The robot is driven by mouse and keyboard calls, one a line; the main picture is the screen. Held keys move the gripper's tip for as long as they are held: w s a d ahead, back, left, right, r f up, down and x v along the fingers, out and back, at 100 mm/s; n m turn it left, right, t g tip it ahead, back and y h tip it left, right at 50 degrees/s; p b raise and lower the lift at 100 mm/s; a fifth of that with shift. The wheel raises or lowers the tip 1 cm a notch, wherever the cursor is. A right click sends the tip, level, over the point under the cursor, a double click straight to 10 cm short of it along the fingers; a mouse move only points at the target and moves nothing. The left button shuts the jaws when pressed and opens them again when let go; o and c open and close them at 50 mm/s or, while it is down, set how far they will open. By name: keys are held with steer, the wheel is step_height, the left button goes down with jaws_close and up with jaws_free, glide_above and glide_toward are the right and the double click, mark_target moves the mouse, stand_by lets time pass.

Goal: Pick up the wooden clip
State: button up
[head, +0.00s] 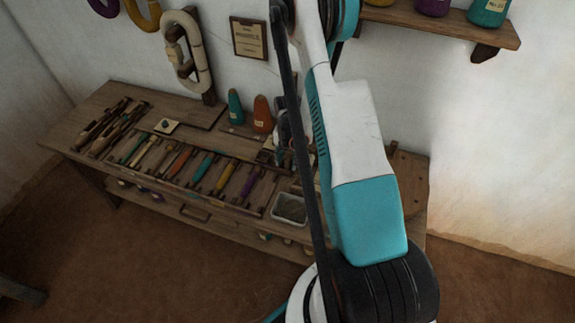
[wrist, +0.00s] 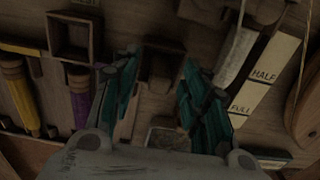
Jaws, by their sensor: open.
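In the wrist view, my gripper (wrist: 160,68) is open, with a teal finger on each side. Between the fingers is a dark brown wooden piece (wrist: 161,72) on the bench; it may be the wooden clip, but the picture is too dark to be sure. I cannot tell its height relative to the fingertips, and no contact shows. In the head view, my arm covers the right part of the bench, and no wooden clip can be made out there.
The wooden bench (head: 85,112) holds a row of colored bobbins and a pale tray (head: 290,208). Two cones, teal (head: 235,106) and orange (head: 263,114), stand behind. The wrist view shows a small open wooden box (wrist: 74,53) and a white card (wrist: 262,72) marked HALF and FULL.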

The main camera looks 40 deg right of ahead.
steer(key=c, duration=0.9)
steer(key=shift+r, duration=0.1)
